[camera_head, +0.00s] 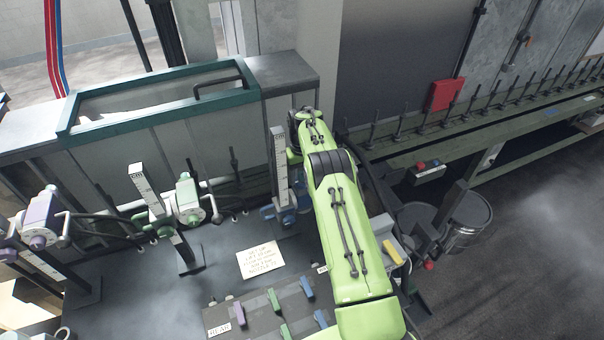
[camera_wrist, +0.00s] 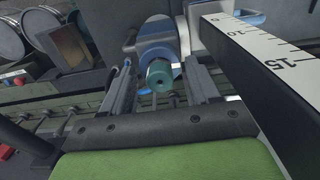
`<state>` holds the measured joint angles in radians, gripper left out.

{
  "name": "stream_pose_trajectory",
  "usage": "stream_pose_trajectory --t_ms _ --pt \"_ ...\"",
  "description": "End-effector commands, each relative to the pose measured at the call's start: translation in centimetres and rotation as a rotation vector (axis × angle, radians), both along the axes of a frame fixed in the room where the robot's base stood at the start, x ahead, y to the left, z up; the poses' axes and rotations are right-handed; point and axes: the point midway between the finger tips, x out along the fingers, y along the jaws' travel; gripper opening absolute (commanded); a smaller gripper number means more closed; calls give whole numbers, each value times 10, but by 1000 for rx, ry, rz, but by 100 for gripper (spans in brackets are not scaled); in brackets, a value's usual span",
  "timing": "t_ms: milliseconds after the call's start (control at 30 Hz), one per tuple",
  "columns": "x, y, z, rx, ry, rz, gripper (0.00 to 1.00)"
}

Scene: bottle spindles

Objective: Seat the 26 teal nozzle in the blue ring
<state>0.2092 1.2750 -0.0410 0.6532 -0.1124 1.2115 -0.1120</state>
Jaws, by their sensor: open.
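In the wrist view a teal cylindrical nozzle (camera_wrist: 166,77) sticks out toward the camera from the blue ring (camera_wrist: 157,53), with its end face showing a dark hole. How deep it sits in the ring cannot be told. My gripper (camera_wrist: 161,69) is open, one finger on each side of the nozzle, with gaps visible. In the head view the blue unit (camera_head: 279,211) stands beside a scale post, partly hidden by my green arm; the nozzle and my fingertips are hidden there.
A white scale post (camera_head: 279,158) stands close to my arm; its scale (camera_wrist: 275,55) fills the wrist view's right. Green (camera_head: 188,200) and purple (camera_head: 40,232) units stand left. A rack (camera_head: 254,306) with several coloured pieces and a note card (camera_head: 261,259) lie on the bench.

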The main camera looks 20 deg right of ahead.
Motion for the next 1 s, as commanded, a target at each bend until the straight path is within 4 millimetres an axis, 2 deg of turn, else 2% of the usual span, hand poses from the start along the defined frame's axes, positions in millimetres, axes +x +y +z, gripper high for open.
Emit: stream_pose_trajectory --t_ms 167,500,600,700,1000 --pt "1 0 13 0 -3 0 60" --pt "1 0 100 0 -2 0 60" --pt "1 0 116 0 -2 0 60" --pt "1 0 121 0 -1 0 60" --pt "0 0 120 0 0 0 60"
